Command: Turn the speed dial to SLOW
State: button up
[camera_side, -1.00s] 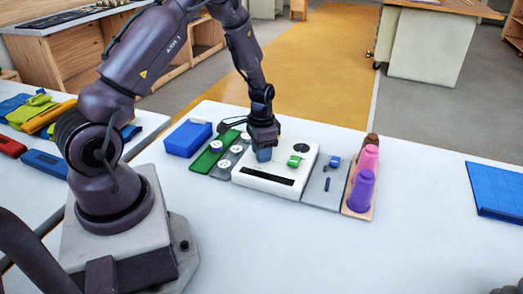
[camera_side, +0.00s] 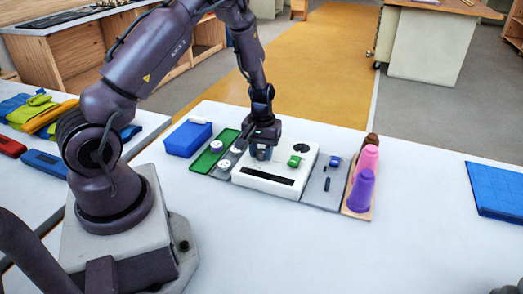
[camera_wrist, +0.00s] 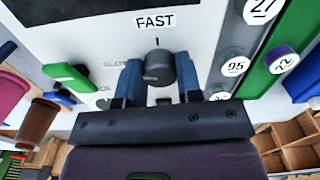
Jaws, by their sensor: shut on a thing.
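The speed dial (camera_wrist: 158,68) is a dark grey knob on a white panel (camera_wrist: 205,30). In the wrist view it sits between the two blue fingers of my gripper (camera_wrist: 160,82), which is shut on it. A FAST label (camera_wrist: 156,21) and a short black mark lie just above the dial in that view. Another faint label left of the dial is partly covered and hard to read. In the side view my gripper (camera_side: 263,154) is down on the white machine (camera_side: 250,178), and the dial is mostly hidden by the fingers.
A green knob or lever (camera_side: 294,161) is on the machine to the right. A green tray (camera_side: 203,163) and a grey tray with white-topped discs lie left, beside a blue box (camera_side: 188,138). A grey plate and purple, pink and brown cones (camera_side: 361,189) stand right. The front table is clear.

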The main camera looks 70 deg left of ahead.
aim_at(261, 151)
jog(key=shift+n, duration=1)
jog(key=o, duration=0.9)
jog(key=shift+o, duration=0.2)
notch_tip(261, 151, up, 13)
